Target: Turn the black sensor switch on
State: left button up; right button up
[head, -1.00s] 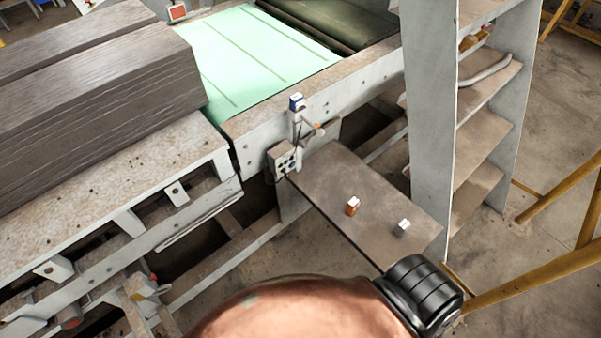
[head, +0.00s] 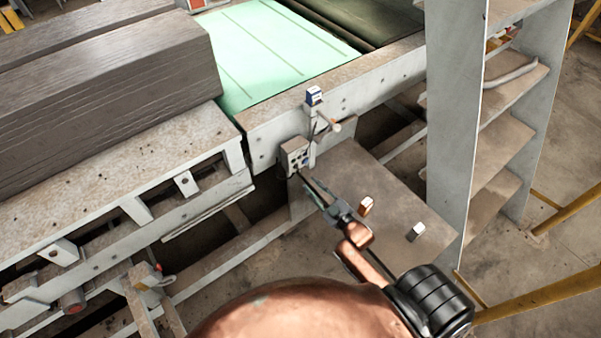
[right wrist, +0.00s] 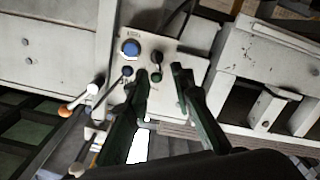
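A light grey control box (head: 295,156) is fixed at the side of the machine frame. My right gripper (head: 312,188) reaches toward the box from the front right. In the right wrist view the right gripper (right wrist: 160,78) is open, with its two fingers apart and the green knob between their tips. Contact cannot be told. My left gripper is not in view.
A post with a blue-and-white unit (head: 314,96) and a lever (head: 333,125) rises by the box.

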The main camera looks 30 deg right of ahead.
aim_at(298, 169)
jog(key=w, duration=0.8)
jog(key=shift+a+r, duration=0.2)
jog(key=shift+c, duration=0.5)
grip_shut()
